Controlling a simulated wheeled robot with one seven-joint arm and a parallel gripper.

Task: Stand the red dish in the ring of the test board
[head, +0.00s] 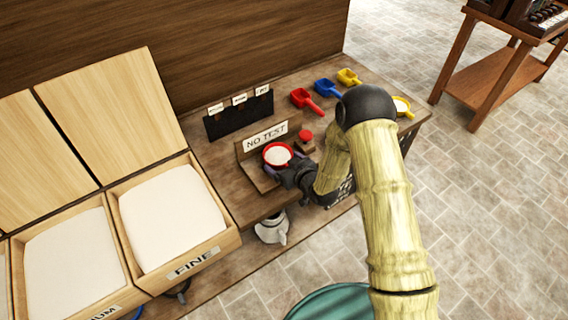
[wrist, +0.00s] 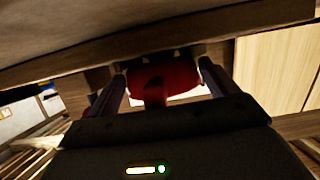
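The red dish (head: 277,155), with white stuff inside, is level at the front of the test board (head: 257,176), below its NO TEST sign (head: 265,136). My gripper (head: 283,162) reaches it from the lower right, with one finger on either side. In the wrist view, the dish (wrist: 165,76) fills the space between the fingers of my gripper (wrist: 165,78), which appear to touch its sides. The ring is hidden, and I cannot tell whether the dish rests in it or is just above.
A red button (head: 305,136) is right of the sign. Red (head: 304,99), blue (head: 327,88) and yellow (head: 348,77) scoops lie behind. A black card holder (head: 239,116) stands at the back. Open wooden bins, one marked FINE (head: 193,262), are left. A yellow-rimmed dish (head: 402,106) is right.

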